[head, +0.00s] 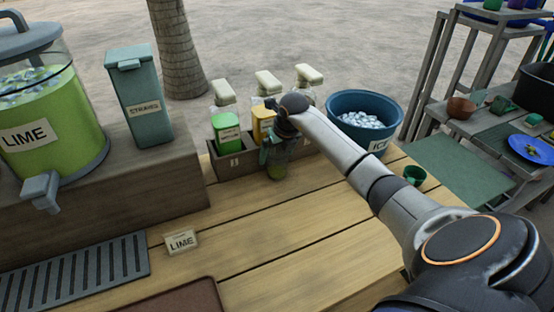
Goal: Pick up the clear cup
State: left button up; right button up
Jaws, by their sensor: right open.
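My right arm reaches in from the right, and its gripper (279,152) points down in front of the divided wooden caddy. The gripper is open. My left gripper is out of view.
The wooden caddy (228,169) holds several bottles right behind the cup. A blue ice tub (362,104) and a small green cup (414,175) are to the right. A lime dispenser (50,125) stands left. The front planks (270,265) are clear beside a LIME sign (181,242).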

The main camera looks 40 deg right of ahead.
jog(key=c, duration=1.2)
jog(key=shift+o, duration=0.2)
jog(key=shift+s+r, duration=0.5)
jog(key=shift+r, duration=0.05)
jog(key=s+a+r, duration=0.3)
jog(key=s+r, duration=0.4)
jog(key=s, duration=0.5)
jog(key=shift+s+a, duration=0.2)
jog(key=shift+s, duration=0.05)
jog(key=shift+s+f, duration=0.1)
